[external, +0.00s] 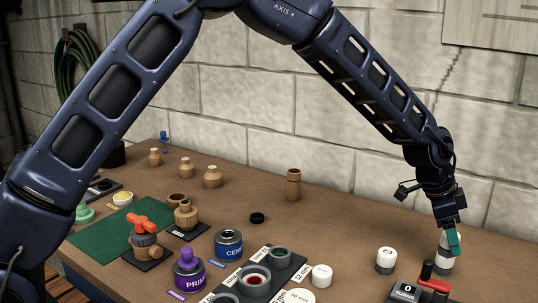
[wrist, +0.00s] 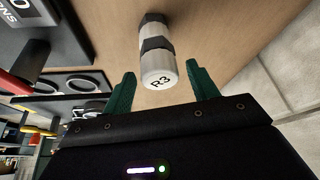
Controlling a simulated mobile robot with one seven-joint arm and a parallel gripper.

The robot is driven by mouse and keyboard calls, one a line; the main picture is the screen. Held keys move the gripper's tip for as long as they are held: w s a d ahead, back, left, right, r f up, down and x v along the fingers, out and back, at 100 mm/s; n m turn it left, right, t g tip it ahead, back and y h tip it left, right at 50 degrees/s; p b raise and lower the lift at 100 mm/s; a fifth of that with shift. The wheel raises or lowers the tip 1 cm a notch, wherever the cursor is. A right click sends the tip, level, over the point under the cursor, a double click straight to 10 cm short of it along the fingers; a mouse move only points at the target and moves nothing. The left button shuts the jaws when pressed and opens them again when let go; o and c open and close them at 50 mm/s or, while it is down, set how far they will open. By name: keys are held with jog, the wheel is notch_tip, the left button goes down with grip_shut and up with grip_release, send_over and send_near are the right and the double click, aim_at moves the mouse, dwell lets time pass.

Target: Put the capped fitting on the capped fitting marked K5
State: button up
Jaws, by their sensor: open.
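A white capped fitting marked R3 (wrist: 159,74) with a dark hex collar shows in the wrist view. It seems to stand on a second white and dark fitting (wrist: 155,30), like an upright stack; any mark on the lower one is hidden. In the external view this stack (external: 444,266) stands at the right, partly behind my gripper (external: 453,241). My gripper's green fingers (wrist: 158,72) are open, one on each side of the R3 cap. I cannot tell whether they touch it. Another white capped fitting (external: 385,259) stands to the left; its mark is unclear. I cannot read K5 anywhere.
A black device with a red handle (external: 408,291) stands close in front of the stack. A small white cap (external: 321,275), a dark tray of rings (external: 292,268) and blue and purple cans (external: 229,243) lie further left. The block wall is behind; bench between is clear.

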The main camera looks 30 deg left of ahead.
jog(key=s+a+r+n+t+y, duration=0.1)
jog(key=s+a+r+n, duration=0.15)
jog(key=a+r, duration=0.8)
jog(key=s+a+r+n, duration=0.1)
jog(key=s+a+r, duration=0.3)
jog(key=a+r, duration=0.6)
jog(key=s+a+r+n+t+y, duration=0.1)
jog(key=s+a+r, duration=0.25)
jog(key=a, duration=0.25)
jog(key=s+a+r+n+y, duration=0.1)
jog(key=s+a+r+n, duration=0.15)
jog(key=s+a, duration=0.3)
jog(key=s+a+n, duration=0.3)
jog(key=s+a, duration=0.7)
jog(key=s, duration=0.3)
jog(key=s+a+n+t+y, duration=0.1)
jog(key=s+a+n, duration=0.3)
jog(key=s+a, duration=0.6)
jog(key=shift+s+f+n+y, duration=0.2)
jog(key=shift+s+n+y, duration=0.1)
jog(key=shift+s, duration=1.15)
